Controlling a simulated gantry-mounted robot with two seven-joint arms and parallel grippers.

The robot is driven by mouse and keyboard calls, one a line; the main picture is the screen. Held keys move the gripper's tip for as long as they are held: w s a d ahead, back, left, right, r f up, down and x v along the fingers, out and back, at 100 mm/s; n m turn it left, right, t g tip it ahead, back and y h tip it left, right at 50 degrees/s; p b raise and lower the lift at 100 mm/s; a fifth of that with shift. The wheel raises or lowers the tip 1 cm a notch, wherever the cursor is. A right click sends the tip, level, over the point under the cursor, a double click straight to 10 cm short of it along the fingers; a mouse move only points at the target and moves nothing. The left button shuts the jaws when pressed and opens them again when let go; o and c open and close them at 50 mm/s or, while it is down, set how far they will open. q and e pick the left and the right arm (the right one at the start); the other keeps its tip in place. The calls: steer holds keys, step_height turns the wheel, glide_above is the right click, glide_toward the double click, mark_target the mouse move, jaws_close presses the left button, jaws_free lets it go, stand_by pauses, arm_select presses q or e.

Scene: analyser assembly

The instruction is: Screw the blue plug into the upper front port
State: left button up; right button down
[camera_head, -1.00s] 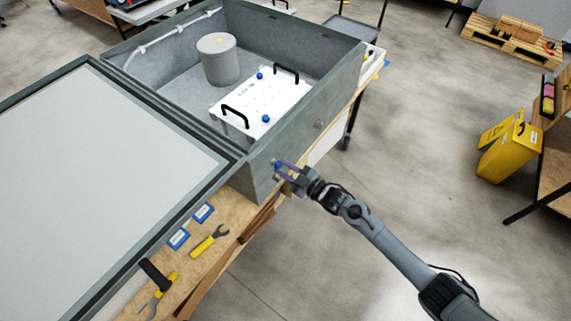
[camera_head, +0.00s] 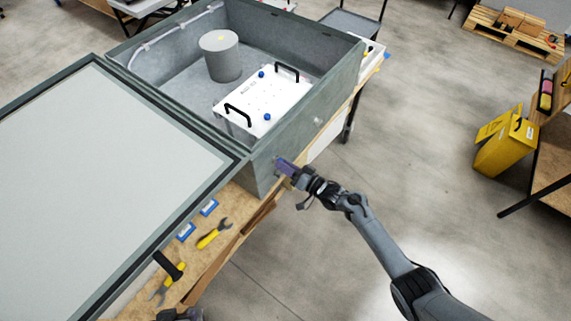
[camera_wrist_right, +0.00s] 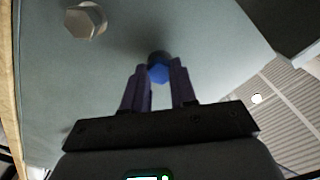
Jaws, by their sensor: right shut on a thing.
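The blue plug (camera_wrist_right: 158,72) sits between the fingertips of my right gripper (camera_wrist_right: 160,80) in the right wrist view, with its hex head facing the camera. Its far end is against the grey wall or a dark opening there; how deep it sits cannot be told. In the head view my right gripper (camera_head: 281,164) is at the lower front wall of the grey box (camera_head: 300,135), and its fingers hide the plug. A pale metal hex fitting (camera_wrist_right: 86,20) is on the same wall in the wrist view. A dark part at the head view's bottom edge may belong to my left arm.
The box's lid (camera_head: 110,170) lies open at the left. A wrench (camera_head: 214,234), a hammer (camera_head: 168,265) and blue-edged labels lie on the wooden bench (camera_head: 238,205). Inside the box are a grey cylinder (camera_head: 221,57) and a white panel (camera_head: 250,95). The floor right of the box is open.

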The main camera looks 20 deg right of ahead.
steer(key=shift+r, duration=0.2)
steer(key=shift+m, duration=0.3)
steer(key=m+p, duration=0.1)
steer(key=m, duration=0.4)
steer(key=shift+m+p, duration=0.4)
steer(key=c, duration=0.9)
jaws_free()
steer(key=shift+f, duration=0.1)
